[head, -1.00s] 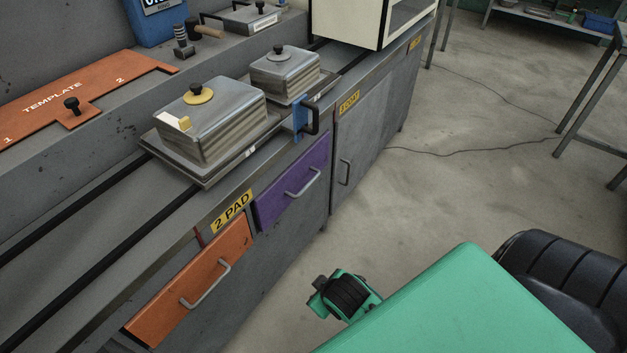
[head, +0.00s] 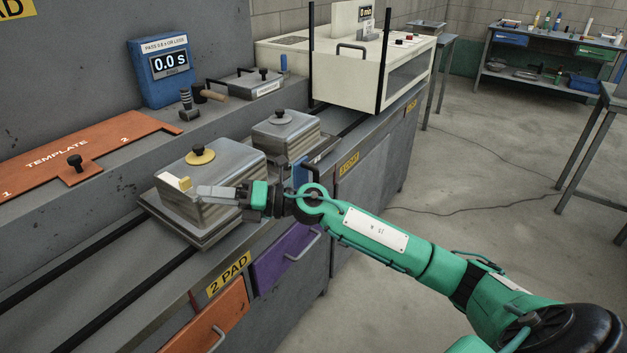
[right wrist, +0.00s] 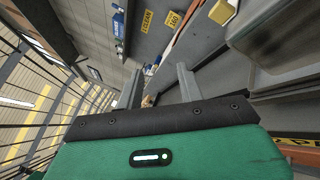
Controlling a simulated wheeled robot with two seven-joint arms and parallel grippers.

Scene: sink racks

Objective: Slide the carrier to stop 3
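The carrier, a grey metal tray (head: 181,230), sits on dark rails along the bench. The "3 COAT" label (head: 349,163) is farther along the bench front, beyond the bracket. My right gripper (head: 217,193) appears in front of the larger box. In the right wrist view its fingers (right wrist: 158,76) are apart with nothing between them. My left gripper is not in view.
A "2 PAD" label (head: 228,273), an orange drawer (head: 218,318) and a purple drawer (head: 285,256) are on the bench front. A cream oven-like machine (head: 345,75) straddles the rails at the far end. An orange template (head: 80,160) lies on the back ledge.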

